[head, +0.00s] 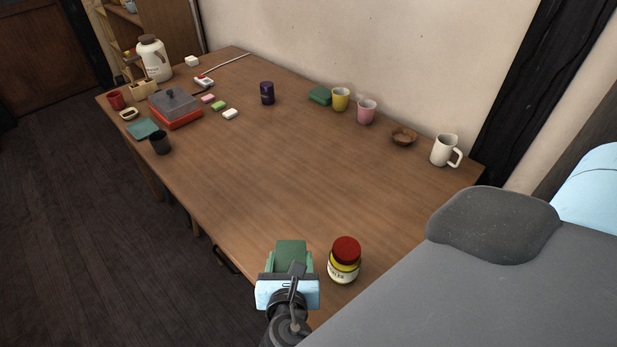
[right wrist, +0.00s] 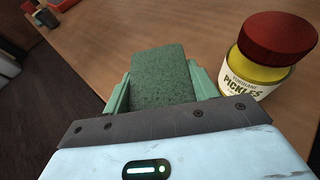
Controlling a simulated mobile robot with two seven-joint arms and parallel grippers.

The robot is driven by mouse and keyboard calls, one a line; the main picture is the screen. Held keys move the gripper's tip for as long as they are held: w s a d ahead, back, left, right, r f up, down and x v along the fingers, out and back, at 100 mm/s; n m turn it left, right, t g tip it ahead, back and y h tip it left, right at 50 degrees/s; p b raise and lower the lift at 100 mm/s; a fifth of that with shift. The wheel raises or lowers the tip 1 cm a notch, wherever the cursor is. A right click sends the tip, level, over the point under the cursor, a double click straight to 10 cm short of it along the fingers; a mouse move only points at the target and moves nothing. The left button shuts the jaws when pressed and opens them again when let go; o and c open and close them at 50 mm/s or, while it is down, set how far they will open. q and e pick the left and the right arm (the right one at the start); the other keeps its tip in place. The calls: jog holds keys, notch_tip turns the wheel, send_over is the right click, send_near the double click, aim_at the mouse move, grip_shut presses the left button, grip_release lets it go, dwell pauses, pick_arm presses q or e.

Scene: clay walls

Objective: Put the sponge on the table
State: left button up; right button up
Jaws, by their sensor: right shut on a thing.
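The green sponge (head: 291,254) is a flat, speckled block at the near end of the wooden table (head: 270,180). My right gripper (head: 291,263) is shut on it, with one green finger along each side. In the right wrist view the sponge (right wrist: 163,80) sticks out forward between the fingers of the gripper (right wrist: 160,92). The tabletop shows beyond it; I cannot tell whether the sponge touches the wood. My left gripper is not in view.
A pickle jar (head: 344,262) with a red lid stands close to the right of the gripper. A grey-red box (head: 175,108) and small items crowd the far end. The table's middle is clear.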

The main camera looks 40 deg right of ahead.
aim_at(280, 256)
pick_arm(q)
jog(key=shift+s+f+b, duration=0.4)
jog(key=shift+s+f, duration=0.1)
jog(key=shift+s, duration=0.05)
pick_arm(e)
jog(key=w+d, duration=0.2)
jog(key=w, duration=0.2)
jog(key=w+d+f, duration=0.1)
jog(key=w+d, duration=0.1)
jog(key=w, duration=0.2)
jog(key=w+d, duration=0.3)
jog(key=w, duration=0.2)
jog(key=shift+d+f, duration=0.1)
jog(key=shift+f, duration=0.1)
notch_tip(280, 256, down, 4)
jog(key=shift+r+b, duration=0.25)
jog(key=shift+b, duration=0.25)
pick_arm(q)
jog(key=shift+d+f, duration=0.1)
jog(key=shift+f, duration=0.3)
pick_arm(e)
jog(key=shift+f, duration=0.15)
jog(key=o, duration=0.9)
